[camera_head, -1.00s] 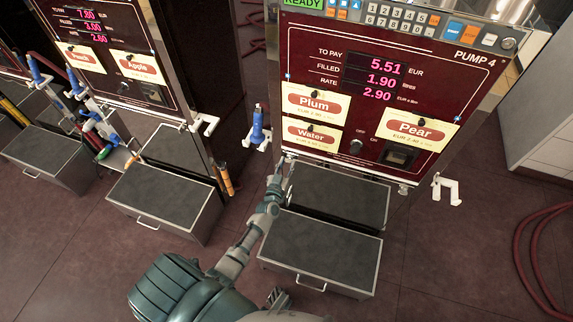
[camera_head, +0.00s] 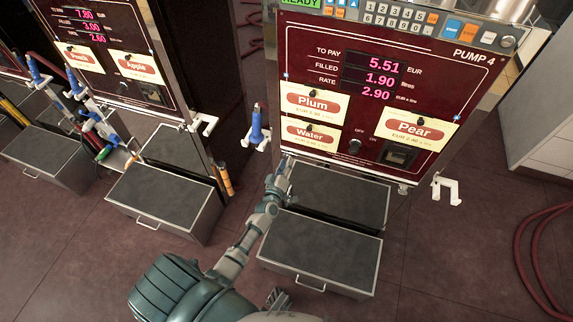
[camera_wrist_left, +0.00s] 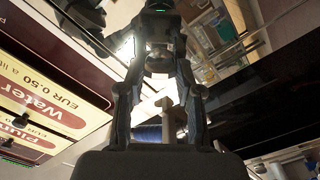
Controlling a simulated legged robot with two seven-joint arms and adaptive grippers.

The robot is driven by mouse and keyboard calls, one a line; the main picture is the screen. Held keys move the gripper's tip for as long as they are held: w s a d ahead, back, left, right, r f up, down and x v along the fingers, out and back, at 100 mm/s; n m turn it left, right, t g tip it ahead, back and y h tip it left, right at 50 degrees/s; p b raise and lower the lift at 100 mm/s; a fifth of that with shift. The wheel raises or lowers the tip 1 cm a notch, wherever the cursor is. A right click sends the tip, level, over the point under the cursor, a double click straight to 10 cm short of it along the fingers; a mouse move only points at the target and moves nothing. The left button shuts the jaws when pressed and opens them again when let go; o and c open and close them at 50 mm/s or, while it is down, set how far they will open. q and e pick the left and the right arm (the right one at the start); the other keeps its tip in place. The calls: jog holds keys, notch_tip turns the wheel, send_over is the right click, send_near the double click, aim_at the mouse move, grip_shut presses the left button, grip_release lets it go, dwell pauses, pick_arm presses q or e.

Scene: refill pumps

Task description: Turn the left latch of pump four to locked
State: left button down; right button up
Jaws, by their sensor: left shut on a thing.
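Pump four (camera_head: 345,100) has a dark red front panel with lit pink digits and fruit labels. My left gripper (camera_head: 284,168) is at the lower left corner of this panel, above the grey step. A small metal latch (camera_head: 403,188) shows under the panel's right corner.
A blue nozzle (camera_head: 257,128) hangs in a white holder just left of pump four. An empty white holder (camera_head: 447,190) is on the right. Grey steps (camera_head: 320,252) stand below. A red hose (camera_head: 535,250) lies on the floor at right.

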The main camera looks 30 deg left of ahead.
pick_arm(q)
jog(key=shift+f+n+b, duration=0.15)
jog(key=shift+n+b, duration=0.25)
jog(key=shift+n, duration=1.7)
jog(key=shift+f+n+b, duration=0.15)
jog(key=shift+n+b, duration=0.25)
jog(key=shift+n, duration=1.7)
pick_arm(e)
jog(key=shift+r, duration=2.25)
jog(key=shift+w+r, duration=0.1)
jog(key=shift+r, duration=0.05)
pick_arm(q)
jog(key=shift+s, duration=0.1)
jog(key=c, duration=0.8)
grip_release()
jog(key=shift+o, duration=0.2)
jog(key=shift+a, duration=0.1)
jog(key=shift+r, duration=0.1)
pick_arm(e)
jog(key=shift+a, duration=0.1)
